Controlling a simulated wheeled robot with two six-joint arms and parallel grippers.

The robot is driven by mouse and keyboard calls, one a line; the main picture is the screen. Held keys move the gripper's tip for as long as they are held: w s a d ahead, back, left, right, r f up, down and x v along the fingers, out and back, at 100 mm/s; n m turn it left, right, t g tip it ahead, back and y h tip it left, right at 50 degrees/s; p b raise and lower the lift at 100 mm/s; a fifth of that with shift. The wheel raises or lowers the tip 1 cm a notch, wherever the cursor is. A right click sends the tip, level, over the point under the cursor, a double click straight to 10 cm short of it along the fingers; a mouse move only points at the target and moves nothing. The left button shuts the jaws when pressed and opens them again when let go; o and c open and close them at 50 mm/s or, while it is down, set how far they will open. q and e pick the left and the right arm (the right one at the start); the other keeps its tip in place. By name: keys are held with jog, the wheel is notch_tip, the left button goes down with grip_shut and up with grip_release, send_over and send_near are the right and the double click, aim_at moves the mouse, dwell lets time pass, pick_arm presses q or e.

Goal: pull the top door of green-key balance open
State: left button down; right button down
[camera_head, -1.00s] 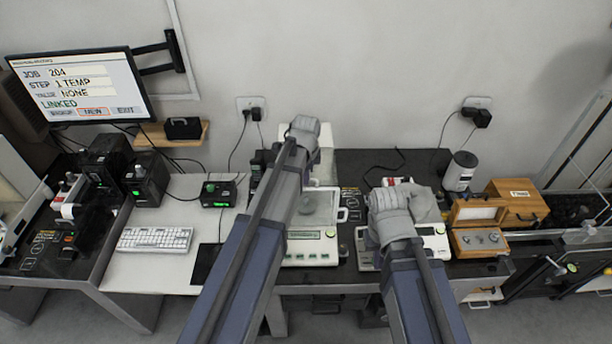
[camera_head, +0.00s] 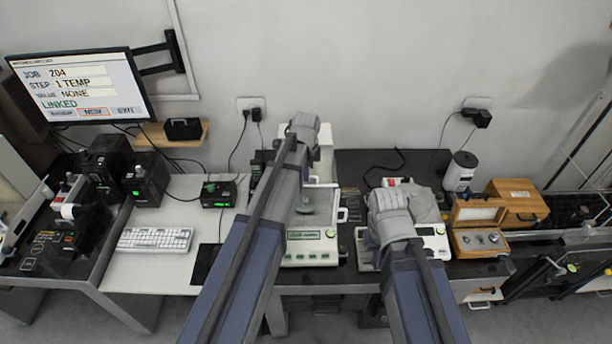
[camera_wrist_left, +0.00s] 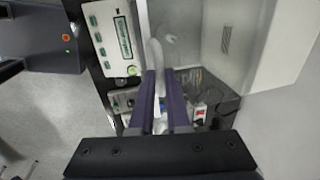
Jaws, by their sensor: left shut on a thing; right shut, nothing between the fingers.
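The green-key balance (camera_head: 312,250) stands at the middle of the bench, with a light front panel and a weighing chamber (camera_head: 322,205) behind it. Its green keys (camera_wrist_left: 102,38) also show at the upper left of the left wrist view. My left gripper (camera_wrist_left: 161,82) is shut on a pale, curved door handle (camera_wrist_left: 154,54) of this balance. In the head view, my left wrist (camera_head: 303,128) is above the back of the balance and hides its fingertips and part of the top. My right gripper (camera_head: 390,200) is shut and empty above the neighbouring balance (camera_head: 434,238).
A side handle (camera_head: 342,215) sticks out right of the chamber. Right of the second balance are a grey-white canister (camera_head: 461,170) and wooden boxes (camera_head: 518,200). A keyboard (camera_head: 154,240) and a black box with a green display (camera_head: 219,193) are at the left.

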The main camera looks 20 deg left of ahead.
pick_arm(q)
jog(key=w+a, duration=0.1)
jog(key=w, duration=0.4)
jog(key=w+a, duration=0.2)
jog(key=w, duration=0.3)
jog(key=w+a, duration=0.1)
jog(key=w, duration=0.4)
jog(key=shift+a, duration=0.15)
jog(key=c, duration=0.9)
grip_release()
jog(key=r+p, duration=0.2)
jog(key=s+r+p, duration=0.1)
jog(key=r+p, duration=0.4)
jog(key=shift+s+d+r+p, duration=0.25)
jog(key=shift+r+p, duration=0.1)
